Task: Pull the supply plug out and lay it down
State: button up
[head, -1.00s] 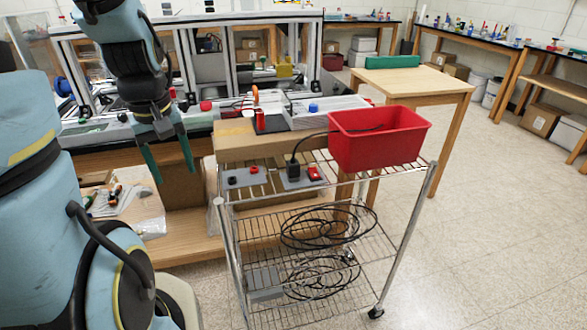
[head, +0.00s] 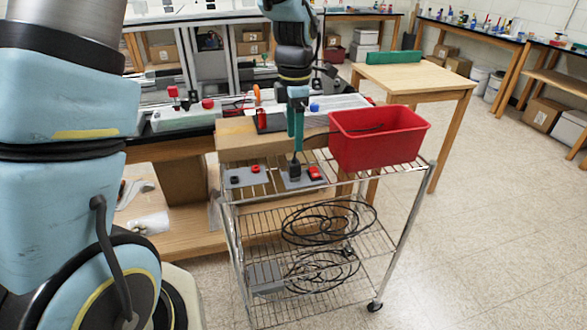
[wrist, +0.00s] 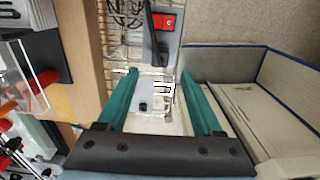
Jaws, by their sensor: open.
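The supply plug (head: 295,168) is black and stands upright on a small grey plate (head: 291,183) on the cart's top shelf. A red switch (head: 315,173) is beside it on that plate. In the wrist view a black plug-like shape (wrist: 156,45) and the red switch (wrist: 165,22) lie beyond the fingertips. My gripper (head: 296,147) has green fingers pointing down, just above the plug in the head view. The wrist view shows the fingers (wrist: 159,74) apart with nothing gripped. I cannot tell the exact gap to the plug.
A red bin (head: 375,145) stands close to the right on the wire cart (head: 262,215). A second grey plate (head: 245,178) with a black and a red knob is to the left. Coiled black cables (head: 325,222) lie on the lower shelves. A wooden table (head: 420,80) stands behind.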

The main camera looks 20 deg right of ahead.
aim_at(294, 162)
jog(key=shift+f, duration=0.15)
notch_tip(294, 162, down, 9)
jog(key=b, duration=0.6)
jog(key=shift+r, duration=0.2)
dwell(1.1)
jog(key=shift+c, duration=0.4)
grip_shut()
jog(key=shift+r, duration=0.1)
dwell(1.1)
jog(key=shift+r+p, duration=2.6)
jog(key=shift+r, duration=0.3)
